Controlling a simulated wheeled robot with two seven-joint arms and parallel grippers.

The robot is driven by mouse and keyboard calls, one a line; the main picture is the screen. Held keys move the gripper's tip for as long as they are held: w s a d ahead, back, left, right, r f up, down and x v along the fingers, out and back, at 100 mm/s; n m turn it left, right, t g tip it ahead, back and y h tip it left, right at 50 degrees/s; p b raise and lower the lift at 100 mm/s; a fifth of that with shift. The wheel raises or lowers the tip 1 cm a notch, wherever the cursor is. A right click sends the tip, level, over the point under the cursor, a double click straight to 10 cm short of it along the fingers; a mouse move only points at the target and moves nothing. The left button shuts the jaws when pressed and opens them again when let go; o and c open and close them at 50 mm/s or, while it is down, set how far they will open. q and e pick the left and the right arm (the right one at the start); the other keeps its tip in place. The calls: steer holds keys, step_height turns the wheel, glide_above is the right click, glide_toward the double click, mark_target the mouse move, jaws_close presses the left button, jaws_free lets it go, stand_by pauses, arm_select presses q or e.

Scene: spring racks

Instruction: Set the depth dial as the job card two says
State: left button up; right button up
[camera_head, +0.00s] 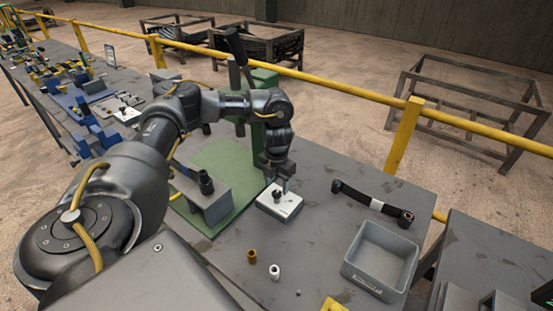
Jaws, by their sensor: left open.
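The depth dial is a small block (266,209) with a white face and a dark knob (278,197). It stands on the grey bench just right of a green plate. My left gripper (279,186) points down right over the dial, its fingertips at the knob. It is open; I cannot tell whether the fingers touch the knob, and they partly hide it. The dial's markings are too small to read. I cannot make out a job card two. My right gripper is out of view.
A green plate (222,166) with a grey block (208,206) lies left of the dial. A black bar (362,196), an open grey bin (358,270), a brass bush (252,256) and a white bush (274,271) are nearby. A yellow rail (350,89) runs behind.

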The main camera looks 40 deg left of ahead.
mark_target(277, 192)
arm_select(q)
steer(key=shift+f+p, duration=0.3)
steer(key=shift+f, duration=1.2)
steer(key=c, duration=1)
